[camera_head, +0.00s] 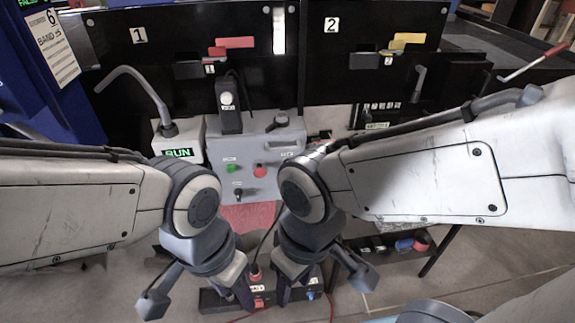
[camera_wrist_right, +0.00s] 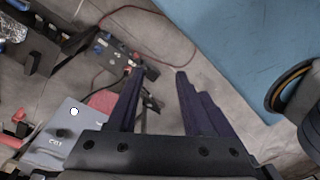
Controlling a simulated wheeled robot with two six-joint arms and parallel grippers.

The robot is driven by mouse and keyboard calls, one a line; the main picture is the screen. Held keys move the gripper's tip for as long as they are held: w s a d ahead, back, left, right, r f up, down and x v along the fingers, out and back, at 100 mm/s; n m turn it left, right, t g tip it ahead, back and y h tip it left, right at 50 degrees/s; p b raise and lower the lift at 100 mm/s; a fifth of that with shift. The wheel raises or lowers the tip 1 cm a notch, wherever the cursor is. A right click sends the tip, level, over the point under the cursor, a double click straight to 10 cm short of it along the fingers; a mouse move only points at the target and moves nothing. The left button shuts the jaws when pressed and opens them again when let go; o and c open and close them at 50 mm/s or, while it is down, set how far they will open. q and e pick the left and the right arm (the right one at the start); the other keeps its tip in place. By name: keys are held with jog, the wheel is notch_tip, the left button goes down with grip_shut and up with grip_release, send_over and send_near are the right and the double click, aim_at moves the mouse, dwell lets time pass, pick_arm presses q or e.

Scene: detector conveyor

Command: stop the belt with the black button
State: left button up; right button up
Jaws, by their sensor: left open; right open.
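The grey control panel (camera_head: 258,150) stands at the centre of the head view. Its face carries a green button (camera_head: 231,168), a red button (camera_head: 260,171) and a small black control (camera_head: 238,191) below the green one. A larger dark round part (camera_head: 281,119) sits on its upper right; I cannot tell whether this or the small control is the black button. My left gripper (camera_head: 243,290) is open and empty, pointing down in front of the panel. My right gripper (camera_head: 299,286) is open and empty beside it; the right wrist view shows its two spread fingers (camera_wrist_right: 158,76).
A box with a green RUN display (camera_head: 179,152) stands left of the panel. Black bins marked 1 (camera_head: 110,45) and 2 (camera_head: 375,22) stand behind. A low black strip with red and blue parts (camera_head: 212,300) lies below my grippers. A red mat (camera_head: 248,216) lies before the panel.

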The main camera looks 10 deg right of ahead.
grip_shut()
dwell(1.5)
